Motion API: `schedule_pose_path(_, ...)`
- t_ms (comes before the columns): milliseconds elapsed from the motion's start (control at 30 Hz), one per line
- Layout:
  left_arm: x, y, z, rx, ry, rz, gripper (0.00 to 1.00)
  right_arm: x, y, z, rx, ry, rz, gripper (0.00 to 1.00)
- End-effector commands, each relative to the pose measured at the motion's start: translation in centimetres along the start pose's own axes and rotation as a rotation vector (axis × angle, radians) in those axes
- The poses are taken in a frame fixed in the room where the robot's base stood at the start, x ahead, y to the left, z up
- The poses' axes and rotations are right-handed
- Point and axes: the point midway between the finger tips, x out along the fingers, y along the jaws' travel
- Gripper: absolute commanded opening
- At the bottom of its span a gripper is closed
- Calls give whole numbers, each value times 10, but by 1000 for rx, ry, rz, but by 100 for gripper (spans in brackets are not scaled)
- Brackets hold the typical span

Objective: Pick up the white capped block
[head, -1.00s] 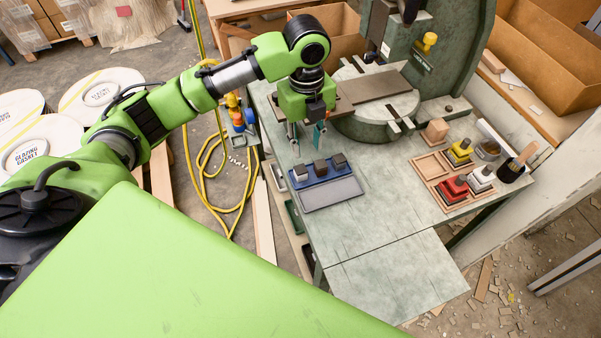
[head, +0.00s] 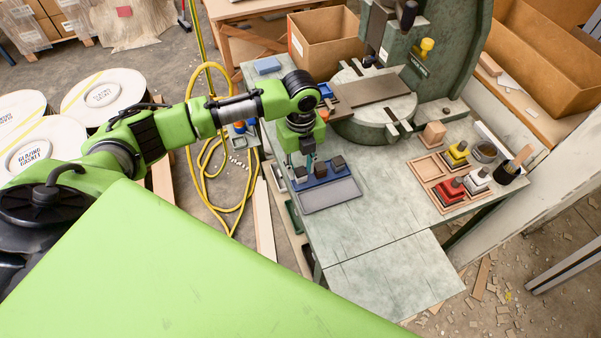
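A white-topped block (head: 478,177) stands at the right of the table, beside a wooden compartment tray (head: 428,168). A red-topped block (head: 450,189) and a yellow-topped block (head: 456,153) are close to it. My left gripper (head: 300,164) is far to the left of them, pointing down over the back left of a blue holder (head: 326,181). Its fingers look apart, with nothing seen held. The holder carries small blocks, including a dark one (head: 338,163) and a lighter grey one (head: 300,175) below the fingers; contact cannot be told. My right gripper is out of view.
The green press (head: 430,60) with its round base stands at the back. A wooden block (head: 433,133), a round dish (head: 484,151) and a black cup with a brush (head: 508,172) are at the right. The table's front middle (head: 385,215) is clear.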

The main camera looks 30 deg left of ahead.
Motion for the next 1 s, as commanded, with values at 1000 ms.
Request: schedule_pose_path(1000, 14, -1, 1, 1, -1, -1, 4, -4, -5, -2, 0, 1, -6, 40)
